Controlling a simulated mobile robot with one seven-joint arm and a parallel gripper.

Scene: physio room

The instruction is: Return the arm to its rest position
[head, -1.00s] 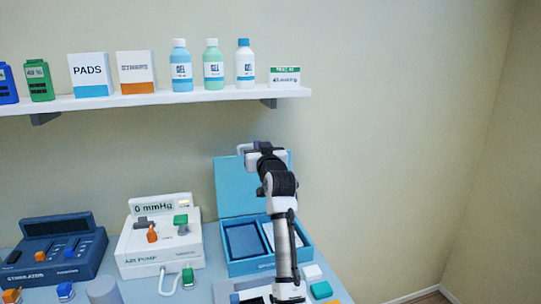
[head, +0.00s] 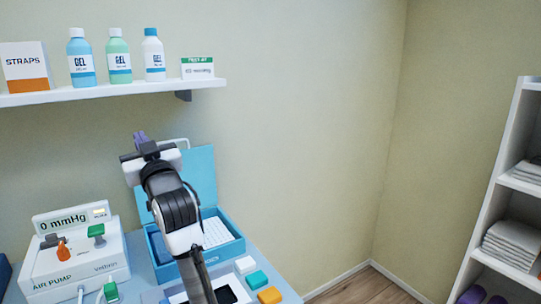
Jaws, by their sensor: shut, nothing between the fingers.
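My arm rises from the lower middle of the head view, bent at a dark joint. My gripper (head: 141,138) is at its upper end, in front of the wall and below the shelf. It is shut and holds nothing. It is left of the raised lid of a blue box (head: 232,248), and the arm crosses in front of this box and hides part of it.
An air pump (head: 75,262) reading 0 mmHg stands at the left. Several coloured blocks (head: 258,279) lie right of the arm. A wall shelf (head: 110,93) holds gel bottles and boxes. A rack (head: 497,190) with folded towels stands at right; floor between is clear.

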